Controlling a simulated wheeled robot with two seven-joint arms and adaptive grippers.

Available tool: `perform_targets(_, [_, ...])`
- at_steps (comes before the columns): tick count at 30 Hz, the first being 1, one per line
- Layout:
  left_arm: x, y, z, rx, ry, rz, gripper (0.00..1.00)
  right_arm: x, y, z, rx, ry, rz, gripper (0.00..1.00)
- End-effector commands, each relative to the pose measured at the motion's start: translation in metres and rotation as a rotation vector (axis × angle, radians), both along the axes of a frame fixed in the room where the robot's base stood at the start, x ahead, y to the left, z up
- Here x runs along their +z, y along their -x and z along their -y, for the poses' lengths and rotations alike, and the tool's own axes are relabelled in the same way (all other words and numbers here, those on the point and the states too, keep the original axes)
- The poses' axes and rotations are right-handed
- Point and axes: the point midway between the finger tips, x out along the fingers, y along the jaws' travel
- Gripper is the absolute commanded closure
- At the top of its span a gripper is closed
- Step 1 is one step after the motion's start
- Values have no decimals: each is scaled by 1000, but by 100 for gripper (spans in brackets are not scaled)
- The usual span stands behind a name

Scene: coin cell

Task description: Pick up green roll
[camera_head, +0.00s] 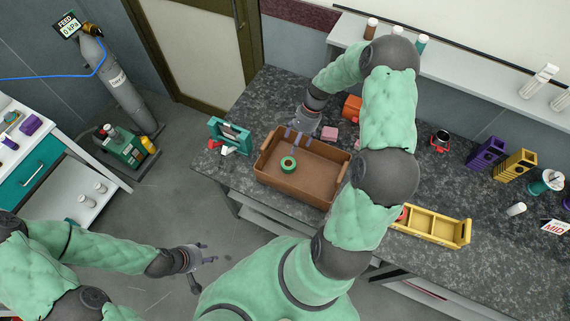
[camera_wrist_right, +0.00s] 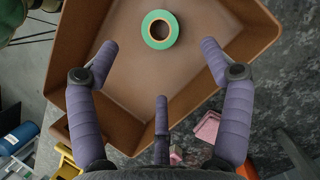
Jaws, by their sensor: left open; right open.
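The green roll (camera_head: 282,165), a ring with a tan core, lies flat in the left part of the brown box (camera_head: 312,187). In the right wrist view the roll (camera_wrist_right: 160,45) lies beyond my fingertips, centred between them, on the floor of the box (camera_wrist_right: 65,45). My right gripper (camera_head: 293,136) is above the far edge of the box, and in its wrist view its purple fingers (camera_wrist_right: 158,48) are spread and empty, apart from the roll. My left gripper (camera_head: 204,257) is open and empty over the floor, left of the counter and far from the box.
The box stands on a dark speckled counter (camera_head: 280,92). A teal device (camera_head: 231,132) stands to its left, a pink block (camera_head: 330,133) and an orange object (camera_head: 352,106) behind it. A yellow rack (camera_head: 436,227) is to the right. My right arm covers part of the counter.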

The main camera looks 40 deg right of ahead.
Motion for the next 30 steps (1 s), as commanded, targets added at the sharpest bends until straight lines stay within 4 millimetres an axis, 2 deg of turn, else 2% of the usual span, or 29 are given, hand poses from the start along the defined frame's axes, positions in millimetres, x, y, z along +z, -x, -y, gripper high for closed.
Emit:
perform_targets(9, [-5, 0, 0, 0, 0, 0, 50, -40, 2, -16, 2, -2, -2, 20])
perform_targets(19, [-6, 0, 0, 0, 0, 0, 50, -59, 3, -22, 0, -1, -1, 20])
perform_targets(27, [-11, 0, 0, 0, 0, 0, 50, -94, 6, -33, 2, -2, -3, 20])
perform_targets(30, [-12, 0, 0, 0, 0, 0, 50, -100, 6, -36, 1, -1, -1, 20])
